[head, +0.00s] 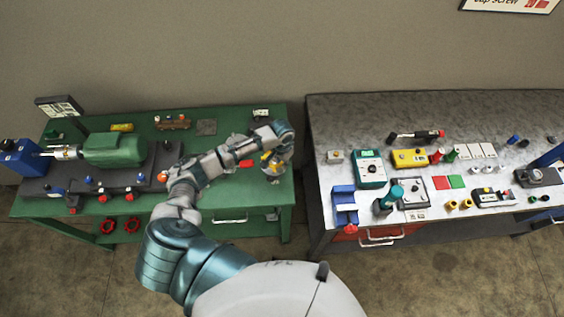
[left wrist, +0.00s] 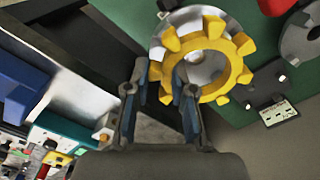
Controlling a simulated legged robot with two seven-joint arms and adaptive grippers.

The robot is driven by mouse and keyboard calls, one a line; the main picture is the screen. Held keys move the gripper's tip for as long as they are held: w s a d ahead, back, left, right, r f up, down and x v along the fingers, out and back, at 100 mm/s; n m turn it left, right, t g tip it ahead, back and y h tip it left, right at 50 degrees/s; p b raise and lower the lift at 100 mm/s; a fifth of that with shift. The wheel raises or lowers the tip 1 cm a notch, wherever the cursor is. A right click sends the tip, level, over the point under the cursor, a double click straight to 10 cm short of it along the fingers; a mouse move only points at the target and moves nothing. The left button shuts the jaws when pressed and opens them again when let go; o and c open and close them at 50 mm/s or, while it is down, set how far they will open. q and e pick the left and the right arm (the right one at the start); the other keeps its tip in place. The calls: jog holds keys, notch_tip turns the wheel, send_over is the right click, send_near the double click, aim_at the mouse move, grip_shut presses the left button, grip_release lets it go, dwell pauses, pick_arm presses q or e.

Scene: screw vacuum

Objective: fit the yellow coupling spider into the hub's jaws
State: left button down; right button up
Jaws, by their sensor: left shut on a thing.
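The yellow coupling spider (left wrist: 235,72) is a toothed ring, large in the left wrist view. My left gripper (left wrist: 160,70) is shut on one of its lobes, which sits between the two fingertips. The silver round hub (left wrist: 188,17) shows right behind the spider and through its hole. The spider overlaps the hub's face; whether they touch or the lobes line up with the jaws cannot be told. In the head view my left gripper (head: 271,158) points down at the right end of the green table, with yellow showing at its tips above the metal hub (head: 274,172). My right gripper is not in view.
The green table (head: 230,200) carries a green motor (head: 114,149) at left and a red item (head: 246,164) near my gripper. A gap separates it from the grey bench (head: 320,200) with several tools and boxes. A small labelled plate (left wrist: 278,111) lies near the hub.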

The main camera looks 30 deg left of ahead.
pick_arm(q)
jog(key=shift+f, duration=0.3)
dwell(0.5)
jog(key=shift+r, duration=0.35)
jog(key=shift+a, duration=0.1)
dwell(1.2)
jog(key=shift+f, duration=0.35)
dwell(0.4)
jog(key=shift+r, duration=0.35)
